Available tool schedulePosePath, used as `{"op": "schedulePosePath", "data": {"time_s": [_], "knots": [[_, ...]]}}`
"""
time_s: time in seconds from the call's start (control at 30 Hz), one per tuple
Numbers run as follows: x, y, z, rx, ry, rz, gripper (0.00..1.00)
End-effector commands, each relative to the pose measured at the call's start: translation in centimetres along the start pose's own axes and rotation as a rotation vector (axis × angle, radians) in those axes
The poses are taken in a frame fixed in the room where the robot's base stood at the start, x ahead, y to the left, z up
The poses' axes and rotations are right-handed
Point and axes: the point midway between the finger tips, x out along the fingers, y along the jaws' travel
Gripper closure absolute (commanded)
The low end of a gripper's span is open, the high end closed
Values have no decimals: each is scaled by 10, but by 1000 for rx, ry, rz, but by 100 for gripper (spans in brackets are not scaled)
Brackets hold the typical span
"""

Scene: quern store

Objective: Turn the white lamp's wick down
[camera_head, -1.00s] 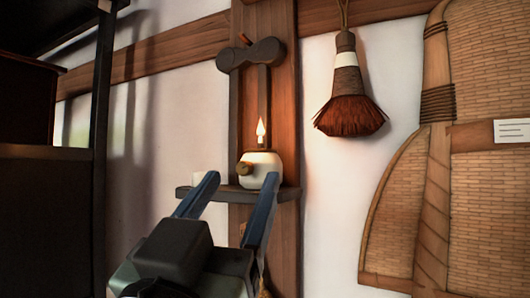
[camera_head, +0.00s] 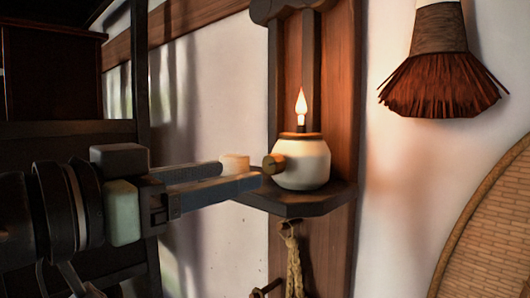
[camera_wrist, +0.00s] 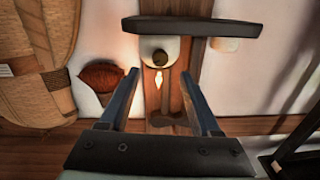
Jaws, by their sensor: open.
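The white lamp (camera_head: 303,165) stands upright on a small dark wall shelf (camera_head: 300,203), its flame (camera_head: 301,103) lit above a dark collar. A round brass-brown knob (camera_head: 273,163) sticks out from the lamp's left side. My gripper (camera_head: 242,174) is open and empty, its fingers pointing right toward the knob, tips just short of it. In the wrist view, which looks upside down, the lamp (camera_wrist: 158,46) and knob (camera_wrist: 160,58) lie beyond and between the two spread fingers of my gripper (camera_wrist: 160,74). I see no contact with the knob.
A small pale cup-like thing (camera_head: 235,161) stands on the shelf left of the lamp, close behind my fingers. Rope (camera_head: 293,262) hangs below the shelf. A brush (camera_head: 440,75) and woven basketry (camera_head: 495,225) hang at right. A dark cabinet (camera_head: 60,150) stands at left.

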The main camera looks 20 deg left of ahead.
Motion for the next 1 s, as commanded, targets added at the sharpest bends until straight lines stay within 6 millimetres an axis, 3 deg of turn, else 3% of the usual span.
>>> {"op": "schedulePosePath", "data": {"time_s": [0.1,0.33,0.5,0.77,0.8,1.0], "knots": [[26,0,-4,-3,-2,4,36],[62,0,-3,-3,-1,1,36],[73,0,-1,-1,0,0,36],[74,0,0,0,1,-1,36],[74,0,0,0,1,-1,38],[74,0,0,0,1,-1,74]]}}
